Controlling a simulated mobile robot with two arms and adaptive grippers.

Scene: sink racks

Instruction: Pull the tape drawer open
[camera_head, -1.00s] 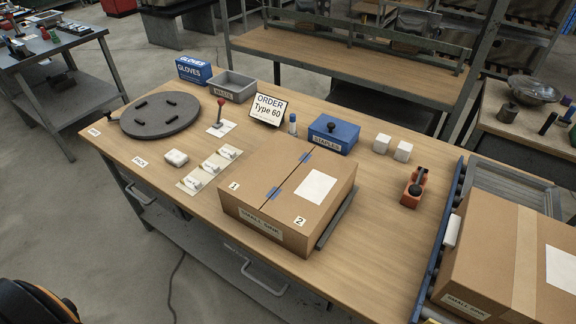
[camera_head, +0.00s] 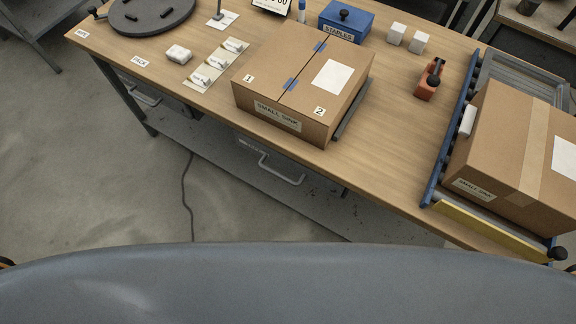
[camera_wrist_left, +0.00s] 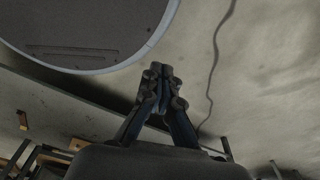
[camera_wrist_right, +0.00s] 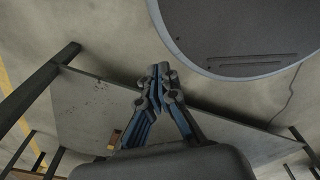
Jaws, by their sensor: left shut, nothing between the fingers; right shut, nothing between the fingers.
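Under the front edge of the worktable (camera_head: 395,150), a drawer handle (camera_head: 280,178) shows in the head view, below the sink box. A second handle (camera_head: 146,98) is under the table further left. The drawer fronts are mostly hidden by the tabletop, and I cannot read which is the tape drawer. My left gripper (camera_wrist_left: 160,74) is shut and empty in the left wrist view, over floor. My right gripper (camera_wrist_right: 158,72) is shut and empty in the right wrist view. Neither gripper shows in the head view, and neither touches a handle.
A closed cardboard sink box (camera_head: 290,95) sits on the table above the nearer handle. A lower shelf (camera_head: 225,150) runs beneath, and a cable (camera_head: 186,190) lies on the floor. At right another box (camera_head: 505,140) rests on a conveyor with a yellow bar (camera_head: 490,231).

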